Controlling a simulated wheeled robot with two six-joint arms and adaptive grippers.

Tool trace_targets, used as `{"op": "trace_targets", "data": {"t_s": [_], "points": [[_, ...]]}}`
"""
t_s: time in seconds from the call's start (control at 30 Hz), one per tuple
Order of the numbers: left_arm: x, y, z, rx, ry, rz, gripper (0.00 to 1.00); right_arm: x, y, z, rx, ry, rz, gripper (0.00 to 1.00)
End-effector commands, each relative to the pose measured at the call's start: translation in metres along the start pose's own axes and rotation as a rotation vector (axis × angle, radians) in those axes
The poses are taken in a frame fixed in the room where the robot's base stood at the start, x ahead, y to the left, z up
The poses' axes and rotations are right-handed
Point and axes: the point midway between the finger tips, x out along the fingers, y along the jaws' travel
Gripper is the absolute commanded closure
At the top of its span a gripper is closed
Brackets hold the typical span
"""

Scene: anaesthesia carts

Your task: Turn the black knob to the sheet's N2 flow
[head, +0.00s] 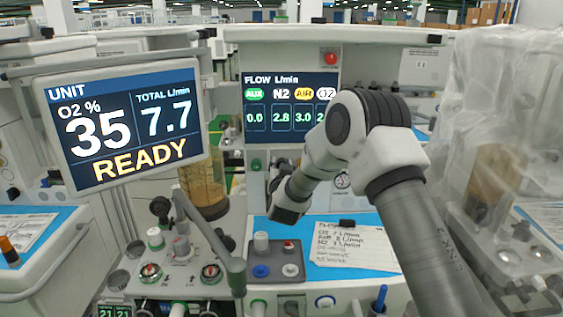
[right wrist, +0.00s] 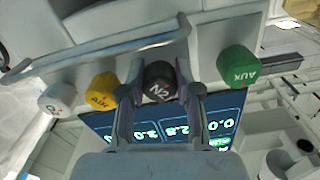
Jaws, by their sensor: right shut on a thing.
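The black N2 knob (right wrist: 158,82) shows in the right wrist view between the two fingers of my right gripper (right wrist: 160,96), which is shut on it. In the head view my right gripper (head: 275,178) is below the flow screen (head: 290,105), and I cannot make out the knob there. The screen reads AUX 0.0, N2 2.8 and AIR 3.0; the O2 figure is partly hidden by my right arm. The handwritten sheet (head: 350,248) lies on the blue mat; its lines are too small to read surely. My left gripper is not in view.
In the right wrist view a yellow AIR knob (right wrist: 103,90) and a white O2 knob (right wrist: 56,98) are left of the black one, a green AUX knob (right wrist: 238,66) right. The unit screen (head: 125,125) reads O2 35, total 7.7, READY. A plastic-covered cart (head: 500,150) stands right.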

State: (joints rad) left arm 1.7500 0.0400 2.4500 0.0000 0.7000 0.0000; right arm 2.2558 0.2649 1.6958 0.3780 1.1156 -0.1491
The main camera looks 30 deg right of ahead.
Motion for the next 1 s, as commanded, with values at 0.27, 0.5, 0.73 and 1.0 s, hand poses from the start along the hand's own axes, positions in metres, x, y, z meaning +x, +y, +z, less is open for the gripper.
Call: {"op": "trace_targets", "data": {"t_s": [0.27, 0.5, 0.73, 1.0], "points": [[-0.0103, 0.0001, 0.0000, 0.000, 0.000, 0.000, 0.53, 0.0009, -0.0010, -0.0044, -0.144, 0.007, 0.000, 1.00], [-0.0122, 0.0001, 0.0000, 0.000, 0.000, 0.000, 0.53, 0.0010, -0.0008, -0.0038, -0.194, 0.008, 0.000, 1.00], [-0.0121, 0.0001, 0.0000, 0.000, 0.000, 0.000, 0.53, 0.0010, -0.0008, -0.0037, -0.199, 0.008, 0.000, 1.00], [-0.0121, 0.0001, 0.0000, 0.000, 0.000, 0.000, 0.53, 0.0009, -0.0007, -0.0034, -0.199, 0.008, 0.000, 0.42]]}}
